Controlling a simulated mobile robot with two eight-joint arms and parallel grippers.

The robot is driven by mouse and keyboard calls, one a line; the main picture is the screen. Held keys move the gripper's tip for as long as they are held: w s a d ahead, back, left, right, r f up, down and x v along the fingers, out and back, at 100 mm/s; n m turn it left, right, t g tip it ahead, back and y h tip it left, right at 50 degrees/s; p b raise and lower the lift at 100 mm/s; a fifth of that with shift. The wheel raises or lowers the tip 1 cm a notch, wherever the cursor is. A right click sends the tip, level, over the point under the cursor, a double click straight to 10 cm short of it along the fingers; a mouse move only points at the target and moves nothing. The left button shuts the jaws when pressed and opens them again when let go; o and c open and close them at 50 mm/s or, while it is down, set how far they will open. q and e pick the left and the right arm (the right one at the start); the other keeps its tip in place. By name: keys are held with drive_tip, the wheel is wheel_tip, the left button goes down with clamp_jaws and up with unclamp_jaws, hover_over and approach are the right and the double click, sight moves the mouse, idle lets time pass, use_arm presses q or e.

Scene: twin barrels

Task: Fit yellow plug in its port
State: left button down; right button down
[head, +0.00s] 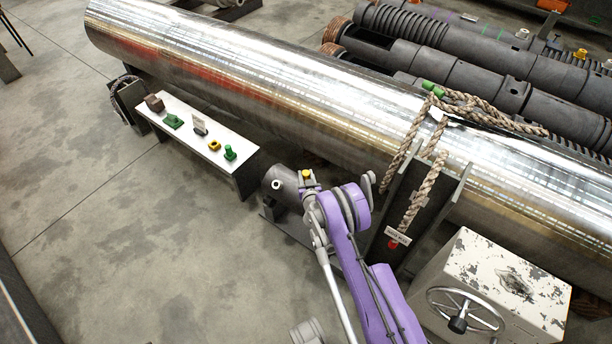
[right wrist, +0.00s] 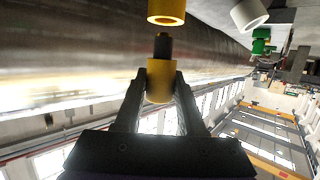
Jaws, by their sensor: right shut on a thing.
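In the right wrist view, my right gripper (right wrist: 161,82) is shut on the yellow plug (right wrist: 159,92), a yellow body with a dark tip pointing away from the jaws. A yellow ring-shaped port (right wrist: 166,14) is just beyond the tip. A narrow gap shows between them, so the plug is outside the port. In the head view, my right gripper (head: 309,192) is beside the short grey barrel (head: 282,190). A small yellow piece shows there, but I cannot tell whether it is plug or port. My left gripper is not in view.
A white port ring (right wrist: 249,14) is right of the yellow one. A low bench (head: 187,130) holds a green plug (head: 230,152), a yellow ring (head: 214,145) and other small parts. The long shiny cylinder (head: 250,75) lies behind. A white handwheel box (head: 495,280) stands right; floor at left is clear.

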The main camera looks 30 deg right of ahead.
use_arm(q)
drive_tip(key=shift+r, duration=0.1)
